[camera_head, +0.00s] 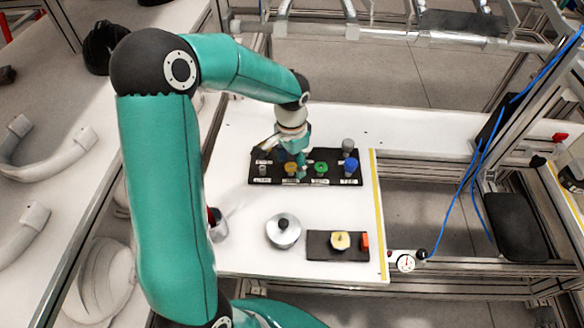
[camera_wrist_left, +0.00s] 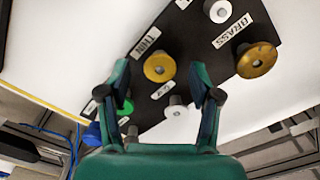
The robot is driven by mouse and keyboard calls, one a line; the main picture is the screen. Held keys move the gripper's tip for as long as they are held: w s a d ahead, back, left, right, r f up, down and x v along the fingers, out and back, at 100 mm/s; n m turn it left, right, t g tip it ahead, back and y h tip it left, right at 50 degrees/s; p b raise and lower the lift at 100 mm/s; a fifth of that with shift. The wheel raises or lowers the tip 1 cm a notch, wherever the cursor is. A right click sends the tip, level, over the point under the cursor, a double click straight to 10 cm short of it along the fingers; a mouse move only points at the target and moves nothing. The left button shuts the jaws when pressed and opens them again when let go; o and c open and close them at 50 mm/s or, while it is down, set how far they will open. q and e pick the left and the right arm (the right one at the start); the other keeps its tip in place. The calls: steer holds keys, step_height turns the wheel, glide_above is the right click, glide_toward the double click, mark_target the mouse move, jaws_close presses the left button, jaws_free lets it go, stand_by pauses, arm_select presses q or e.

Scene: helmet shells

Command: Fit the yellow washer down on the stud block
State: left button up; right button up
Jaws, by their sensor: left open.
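A yellow washer (camera_wrist_left: 159,67) sits around a peg on a black board, beside a label reading THIN; it shows in the head view (camera_head: 291,168) too. My left gripper (camera_head: 296,169) is over the board, pointing down. In the left wrist view its open fingers (camera_wrist_left: 160,78) lie to either side of the yellow washer, with nothing held; whether they touch it is unclear. A dark plate (camera_head: 318,251), probably the stud block, lies nearer me. It bears a pale yellow round piece (camera_head: 340,240) with a grey centre. My right gripper is out of view.
The black board (camera_head: 334,156) also holds green (camera_head: 320,168), blue (camera_head: 351,165), white (camera_wrist_left: 176,107) and brass-coloured (camera_wrist_left: 257,60) pieces. A silver lidded round object (camera_head: 283,231) stands left of the plate, with a red-orange block (camera_head: 365,241) at its right end. White table lies clear between board and plate.

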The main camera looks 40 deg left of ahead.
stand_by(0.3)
arm_select(q)
steer(key=c, duration=0.8)
steer(key=shift+c, duration=0.2)
